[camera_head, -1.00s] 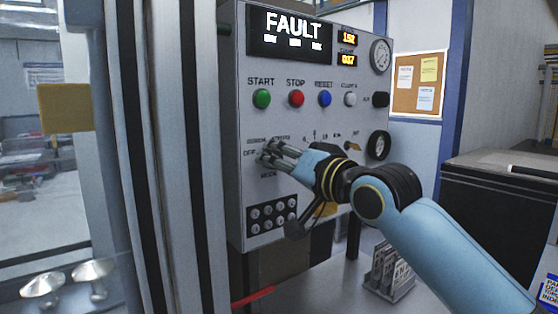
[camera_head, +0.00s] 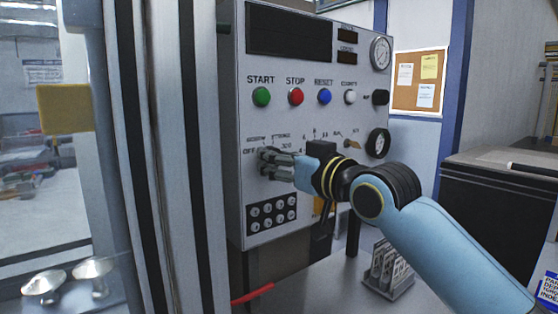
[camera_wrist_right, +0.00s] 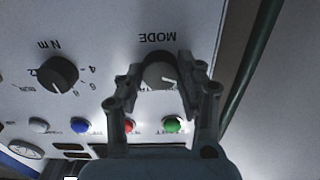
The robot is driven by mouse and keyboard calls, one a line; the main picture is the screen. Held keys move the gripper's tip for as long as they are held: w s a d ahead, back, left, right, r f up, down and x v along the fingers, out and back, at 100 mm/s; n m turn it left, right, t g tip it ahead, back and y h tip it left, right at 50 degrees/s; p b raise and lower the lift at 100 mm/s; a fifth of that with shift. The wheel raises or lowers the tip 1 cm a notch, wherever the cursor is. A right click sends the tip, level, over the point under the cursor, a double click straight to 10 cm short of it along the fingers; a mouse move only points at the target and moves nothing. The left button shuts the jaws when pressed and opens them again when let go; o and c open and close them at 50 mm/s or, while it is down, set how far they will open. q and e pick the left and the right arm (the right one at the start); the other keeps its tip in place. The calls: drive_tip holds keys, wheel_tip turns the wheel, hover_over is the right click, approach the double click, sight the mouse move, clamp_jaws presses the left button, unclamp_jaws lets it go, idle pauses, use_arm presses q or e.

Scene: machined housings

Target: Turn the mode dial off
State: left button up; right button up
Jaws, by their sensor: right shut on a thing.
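The mode dial (camera_wrist_right: 160,74) is a round grey knob with a pale pointer mark, next to the upside-down MODE lettering in the right wrist view. My right gripper (camera_wrist_right: 160,68) is shut on it, with one finger on each side. In the head view my right gripper (camera_head: 266,161) reaches in from the right to the lower left of the control panel (camera_head: 345,115). The display (camera_head: 288,34) at the top of the panel is dark. My left gripper is not in view.
Green START (camera_head: 262,97), red STOP (camera_head: 296,97) and blue RESET (camera_head: 324,97) buttons sit above the gripper. A second black dial (camera_wrist_right: 58,74) is beside the mode dial. A pale upright frame (camera_head: 160,150) stands close left of the panel.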

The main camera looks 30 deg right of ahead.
idle(0.5)
drive_tip(key=o, duration=1.2)
drive_tip(key=shift+c, duration=0.2)
drive_tip(key=shift+s, duration=0.1)
drive_tip(key=s+d, duration=0.1)
drive_tip(key=s, duration=1)
drive_tip(key=shift+s+d, duration=0.35)
